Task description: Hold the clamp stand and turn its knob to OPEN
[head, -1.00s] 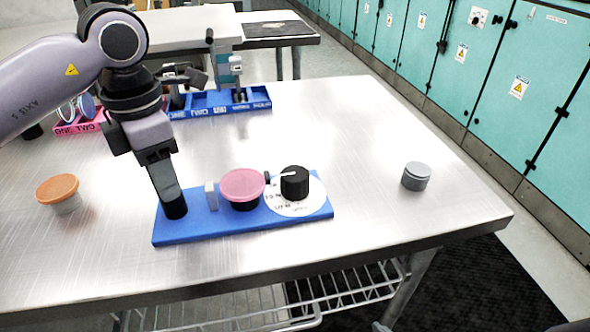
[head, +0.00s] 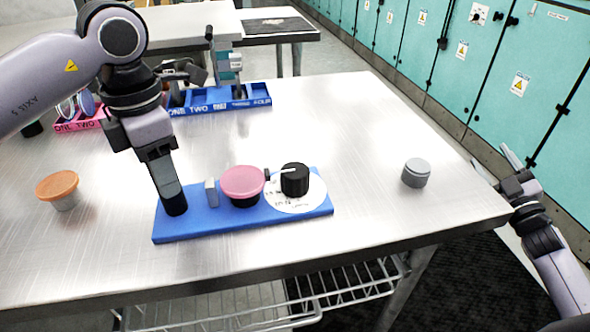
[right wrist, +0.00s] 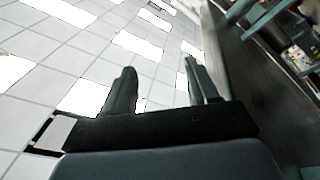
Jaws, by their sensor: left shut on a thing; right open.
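The clamp stand is a blue base (head: 222,226) lying near the table's front edge in the head view. On it are a black knob (head: 295,181) with a white pointer over a white dial plate (head: 311,203), a pink-lidded round part (head: 242,181) and a small grey block (head: 211,192). My left gripper (head: 174,203) points down and is shut on a black post at the base's left end; the post is mostly hidden by the fingers. My right gripper (head: 507,167) is open and empty beyond the table's right edge. Its fingers also show in the right wrist view (right wrist: 160,90). The dial's lettering is too small to read.
A grey cylinder (head: 416,173) stands at the table's right side. An orange-lidded jar (head: 59,190) stands at the left. A blue tray (head: 219,103) and a pink tray (head: 82,126) lie at the back. The table between the stand and the grey cylinder is clear.

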